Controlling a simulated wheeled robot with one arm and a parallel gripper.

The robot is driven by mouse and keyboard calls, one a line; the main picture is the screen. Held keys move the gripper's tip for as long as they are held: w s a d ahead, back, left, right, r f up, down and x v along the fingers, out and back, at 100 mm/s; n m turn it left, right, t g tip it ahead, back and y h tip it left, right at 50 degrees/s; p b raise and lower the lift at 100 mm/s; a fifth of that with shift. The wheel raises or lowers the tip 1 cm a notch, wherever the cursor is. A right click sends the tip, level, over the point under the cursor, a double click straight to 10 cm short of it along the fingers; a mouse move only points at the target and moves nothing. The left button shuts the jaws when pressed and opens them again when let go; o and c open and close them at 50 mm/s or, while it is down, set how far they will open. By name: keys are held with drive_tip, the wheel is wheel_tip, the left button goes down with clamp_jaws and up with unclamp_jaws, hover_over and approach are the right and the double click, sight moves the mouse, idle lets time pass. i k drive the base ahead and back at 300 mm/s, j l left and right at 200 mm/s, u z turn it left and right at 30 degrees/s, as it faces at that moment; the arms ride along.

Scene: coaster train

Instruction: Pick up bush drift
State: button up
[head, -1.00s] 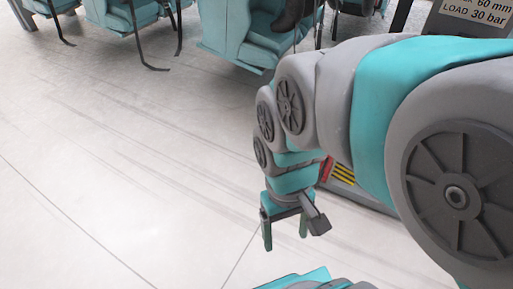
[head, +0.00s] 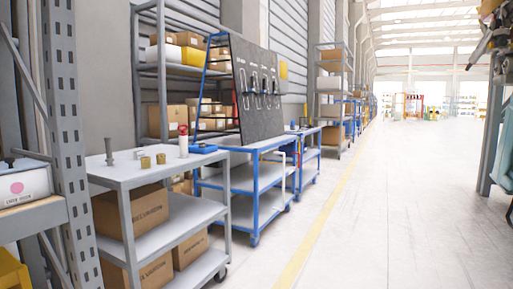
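A grey metal peg with a wider foot (head: 109,152), likely the bush drift, stands upright near the left end of the top shelf of a grey cart (head: 125,174). To its right on the same shelf are two small brass-coloured cylinders (head: 146,161). A white bottle with a red top (head: 183,142) stands behind them. A blue item (head: 203,149) lies at the shelf's right end. A small grey piece beside the brass cylinders is too small to tell. My gripper is not in the head view now.
A grey rack upright (head: 75,120) stands close at left. Blue workbenches (head: 262,145) with a dark tool board (head: 255,80) stand beyond. The pale floor right of the yellow line (head: 318,215) is clear.

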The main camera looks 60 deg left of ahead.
sight(110, 159)
drive_tip(key=u, duration=3)
drive_tip(key=z, duration=3.9)
drive_tip(key=u, duration=0.45)
drive_tip(key=j+u, duration=0.15)
drive_tip(key=u, duration=0.3)
drive_tip(key=j+u, duration=0.1)
drive_tip(key=u, duration=0.35)
drive_tip(key=j+u, duration=0.1)
drive_tip(key=u, duration=0.3)
drive_tip(key=j+u, duration=0.3)
drive_tip(key=i+j+u, duration=0.15)
drive_tip(key=j+u, duration=0.2)
drive_tip(key=j, duration=0.15)
drive_tip(key=i+j+u, duration=0.15)
drive_tip(key=j+u, duration=0.15)
drive_tip(key=i+j+u, duration=0.3)
drive_tip(key=j, duration=0.15)
drive_tip(key=k, duration=0.1)
